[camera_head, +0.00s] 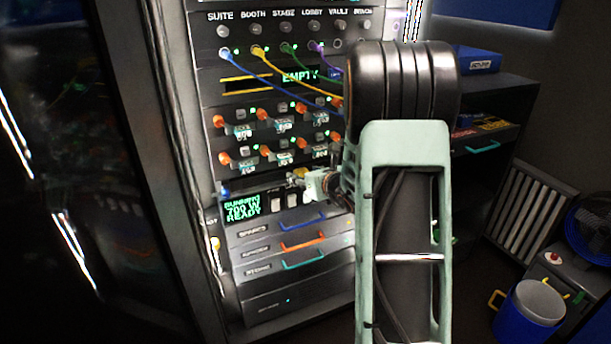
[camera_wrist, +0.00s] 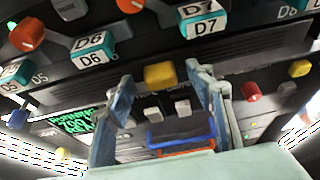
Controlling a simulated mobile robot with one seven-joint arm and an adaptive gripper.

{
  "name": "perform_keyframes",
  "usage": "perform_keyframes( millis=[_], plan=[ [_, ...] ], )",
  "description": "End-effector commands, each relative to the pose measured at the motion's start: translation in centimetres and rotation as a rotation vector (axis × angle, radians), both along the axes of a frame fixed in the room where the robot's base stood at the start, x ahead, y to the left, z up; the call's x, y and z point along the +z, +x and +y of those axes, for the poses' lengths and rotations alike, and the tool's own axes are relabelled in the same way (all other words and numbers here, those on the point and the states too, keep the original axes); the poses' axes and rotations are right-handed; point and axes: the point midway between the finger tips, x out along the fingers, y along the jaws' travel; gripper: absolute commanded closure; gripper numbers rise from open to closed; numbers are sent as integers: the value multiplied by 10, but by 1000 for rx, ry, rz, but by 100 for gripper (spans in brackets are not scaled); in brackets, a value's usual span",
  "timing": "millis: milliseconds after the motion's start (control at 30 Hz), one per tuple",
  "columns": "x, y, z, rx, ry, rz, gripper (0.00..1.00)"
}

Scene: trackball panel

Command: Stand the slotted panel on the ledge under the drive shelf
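My gripper (camera_head: 318,186) is in front of the rack, just below the lower row of labelled drives. In the wrist view its two blue-grey fingers (camera_wrist: 162,98) are apart, with nothing visibly held. A yellow knob (camera_wrist: 160,75) shows between the fingertips; I cannot tell whether they touch it. The drive shelf (camera_head: 270,133) has two rows of orange knobs and teal labels. The ledge under it is dark and partly hidden by my arm, so I cannot make it out clearly. A pale slatted panel (camera_head: 532,212) leans or stands by the right wall; I cannot tell if it is the slotted panel.
Below the drives are a green-lit display (camera_head: 242,206) and drawers with blue, orange and teal handles (camera_head: 303,242). Coloured cables (camera_head: 262,72) hang above the drives. A blue bin (camera_head: 530,310) and a fan (camera_head: 592,230) stand at the right. My arm covers the rack's right side.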

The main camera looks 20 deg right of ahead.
Motion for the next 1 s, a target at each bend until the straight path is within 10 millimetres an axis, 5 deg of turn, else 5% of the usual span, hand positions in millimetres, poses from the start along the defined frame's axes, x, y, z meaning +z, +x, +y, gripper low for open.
perform_keyframes(
  millis=[333, 800, 1000],
  plan=[
    [3, -11, -1, -1, 0, 3, 51],
    [37, -89, -4, -3, 0, -1, 51],
    [44, -107, -4, 0, 0, -1, 51]
  ],
)
